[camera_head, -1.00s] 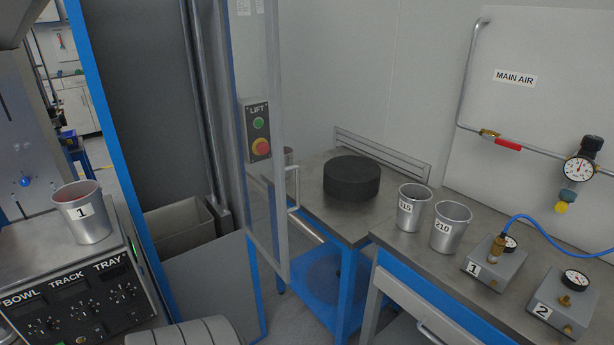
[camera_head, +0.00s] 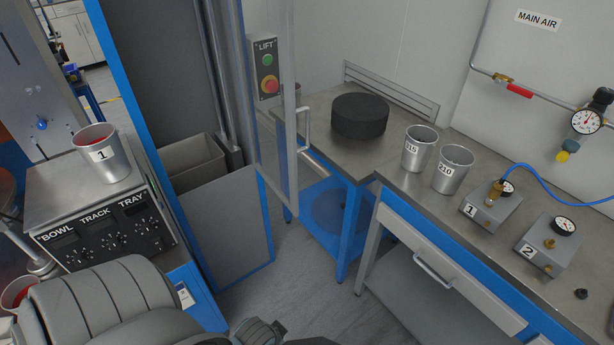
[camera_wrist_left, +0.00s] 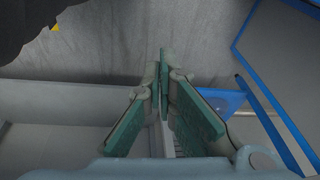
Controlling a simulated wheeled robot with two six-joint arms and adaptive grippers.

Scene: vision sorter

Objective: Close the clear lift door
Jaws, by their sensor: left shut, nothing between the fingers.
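The clear lift door (camera_head: 272,130) is a see-through panel in a grey frame. It stands open, swung out from the tall lift shaft (camera_head: 180,70), with a D-shaped handle (camera_head: 304,130) on its free edge. The lift opening shows a grey bin (camera_head: 192,162). My left gripper (camera_head: 262,330) is at the bottom edge of the head view, partly cut off, below and apart from the door. In the left wrist view its green-padded fingers (camera_wrist_left: 165,62) meet at the tips, empty. My right gripper is out of view.
The LIFT button box (camera_head: 267,72) is seen by the door. A bench with a black disc (camera_head: 360,115), metal cups (camera_head: 420,148) and gauge blocks (camera_head: 492,207) stands right. A control box (camera_head: 100,215) with cup 1 (camera_head: 101,154) stands left. Floor (camera_head: 300,270) is clear between.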

